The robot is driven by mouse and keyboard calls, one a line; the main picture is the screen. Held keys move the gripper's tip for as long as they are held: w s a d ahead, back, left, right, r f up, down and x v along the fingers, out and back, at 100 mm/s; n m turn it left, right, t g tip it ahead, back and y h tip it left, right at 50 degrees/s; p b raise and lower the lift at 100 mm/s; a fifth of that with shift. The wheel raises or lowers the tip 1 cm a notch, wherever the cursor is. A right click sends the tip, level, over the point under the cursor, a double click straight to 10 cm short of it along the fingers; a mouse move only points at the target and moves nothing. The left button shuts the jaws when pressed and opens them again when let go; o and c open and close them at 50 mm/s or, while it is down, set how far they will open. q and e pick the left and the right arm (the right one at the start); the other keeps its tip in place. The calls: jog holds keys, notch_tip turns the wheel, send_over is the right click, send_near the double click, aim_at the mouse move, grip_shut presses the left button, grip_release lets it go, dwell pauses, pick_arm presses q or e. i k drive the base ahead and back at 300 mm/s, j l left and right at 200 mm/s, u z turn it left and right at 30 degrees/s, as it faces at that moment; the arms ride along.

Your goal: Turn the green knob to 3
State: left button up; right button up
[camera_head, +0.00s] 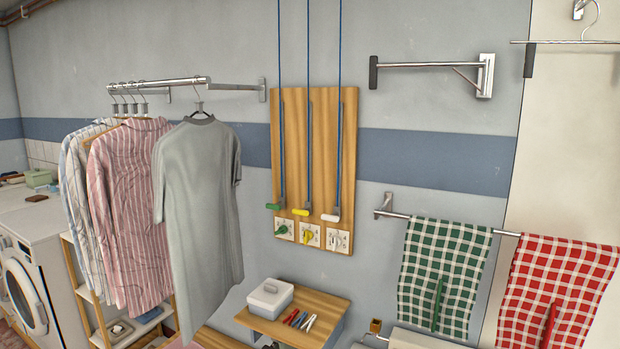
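The green knob (283,229) is at the lower left of the wooden wall board (320,120), on a small pale dial plate. Its setting and the numbers around it are too small to read. A yellow knob (308,238) and a white knob (338,241) sit on similar plates to its right. Above the knobs, a green handle (273,207), a yellow handle (301,212) and a white handle (331,218) hang on blue cords. Neither of my grippers is in view.
A small wooden table (320,305) below the board holds a grey-lidded box (270,298) and several coloured pegs or pens. Shirts (130,190) hang from a rail at left. Green (443,270) and red (563,285) checked cloths hang at right.

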aim_at(283, 229)
jog(key=i+z, duration=0.25)
jog(key=i, duration=0.25)
jog(key=i+j+z, duration=0.25)
jog(key=i, duration=0.2)
jog(key=i+j+z, duration=0.25)
jog(key=i, duration=0.2)
